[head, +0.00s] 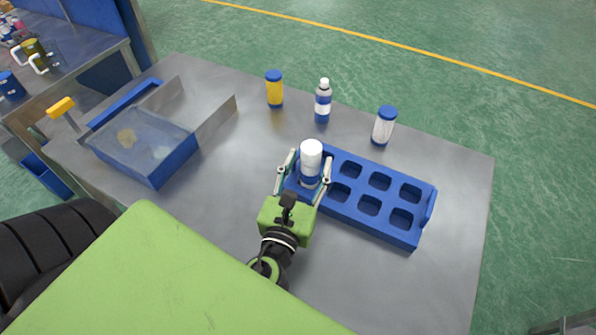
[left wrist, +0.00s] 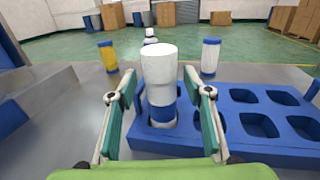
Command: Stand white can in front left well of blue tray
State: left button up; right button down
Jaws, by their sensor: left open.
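The white can (head: 311,158), with a blue lower band, stands upright at the left end of the blue tray (head: 425,228). In the left wrist view the can (left wrist: 159,75) rises from the front left well, whose rim shows around its base. My left gripper (head: 304,175) is open, with one finger on each side of the can. In the left wrist view gaps show between the can and the fingers (left wrist: 160,98). The can hides part of the tray's left end. My right gripper is not in view.
A yellow bottle (head: 274,90), a clear bottle (head: 323,103) with a white cap and a white, blue-capped bottle (head: 384,127) stand behind the tray. A blue-walled bin (head: 160,165) is at left. The tray's other visible wells are empty. The table's right side is clear.

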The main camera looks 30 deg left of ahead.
pick_arm(q)
jog(key=b+v, duration=0.5)
jog(key=v, duration=0.5)
jog(key=shift+s, duration=0.15)
jog(key=shift+r, duration=0.1)
